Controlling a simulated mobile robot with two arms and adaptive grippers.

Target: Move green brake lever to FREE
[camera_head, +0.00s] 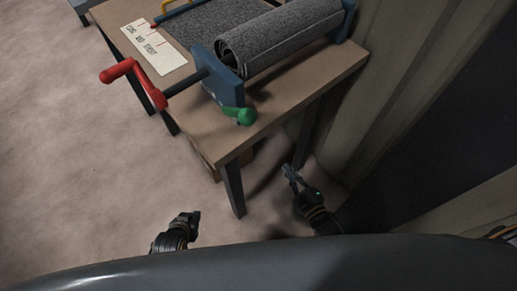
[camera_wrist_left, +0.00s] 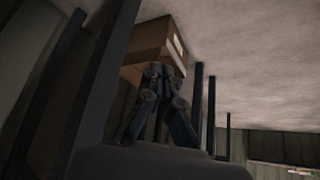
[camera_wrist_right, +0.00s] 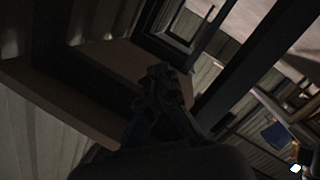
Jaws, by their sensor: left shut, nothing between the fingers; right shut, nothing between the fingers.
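The green brake lever (camera_head: 240,116) sits low on the near blue end plate (camera_head: 223,89) of the roller stand, close to the table's front edge, its rounded knob toward me. Any FREE marking is too small to read. My left gripper (camera_head: 193,218) is shut and empty over the floor, left of the near table leg and below the tabletop in the head view. My right gripper (camera_head: 289,172) is shut and empty, right of that leg and apart from the lever. In the left wrist view the left fingers (camera_wrist_left: 158,72) show against a cardboard box; the right fingers also show in the right wrist view (camera_wrist_right: 157,78), dark.
A red crank handle (camera_head: 133,82) sticks out left of the table (camera_head: 290,100). A grey roll (camera_head: 280,40) lies in the stand. A white label card (camera_head: 153,46) lies at the left. A cardboard box (camera_wrist_left: 150,47) is under the table. Corrugated wall stands at the right; floor is clear left.

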